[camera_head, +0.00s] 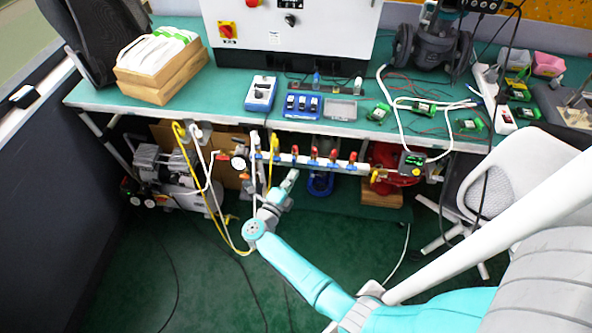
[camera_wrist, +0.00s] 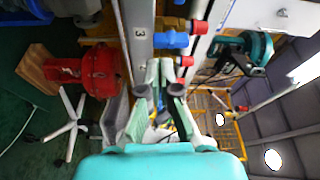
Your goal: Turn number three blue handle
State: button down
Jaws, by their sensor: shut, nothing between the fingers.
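The white manifold bar (camera_head: 340,165) runs under the bench's front edge, with several red-tipped fittings (camera_head: 315,158) along it. In the wrist view the bar (camera_wrist: 136,60) runs up the picture and carries a printed 3 (camera_wrist: 140,33). A blue handle (camera_wrist: 172,40) sticks out to the right beside that number. My gripper (camera_wrist: 160,66) is shut and empty, its fingertips just below the blue handle in the picture; I cannot tell whether they touch it. In the head view my gripper (camera_head: 291,176) is below the bar, and the numbers are too small to read.
The green bench top (camera_head: 230,100) overhangs the bar. Yellow and white hoses (camera_head: 205,180) hang left of my arm. A compressor (camera_head: 160,170) stands at the left on the floor. A red device (camera_head: 392,170) sits right of the bar, and a white chair (camera_head: 500,180) stands further right.

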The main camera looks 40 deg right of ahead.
aim_at(294, 162)
jog(key=v, duration=0.8)
jog(key=shift+a, duration=0.15)
jog(key=c, duration=1.6)
grip_release()
jog(key=shift+s+a, duration=0.1)
jog(key=shift+a, duration=0.05)
jog(key=o, duration=0.4)
jog(key=shift+n, duration=0.3)
jog(key=shift+c, duration=0.2)
jog(key=w+d+n+t+y, duration=0.1)
jog(key=d+n, duration=0.2)
jog(key=n, duration=0.4)
jog(key=w+d+r+n+t+y, duration=0.1)
jog(key=w+d+n+t, duration=0.1)
jog(key=d+n, duration=0.2)
jog(key=w+d+r+n+t+y, duration=0.1)
jog(key=d+n, duration=0.3)
jog(key=n, duration=0.6)
jog(key=shift+w+d+t, duration=0.15)
jog(key=shift+w+t, duration=0.35)
jog(key=shift+w, duration=0.25)
jog(key=shift+c, duration=0.2)
grip_shut()
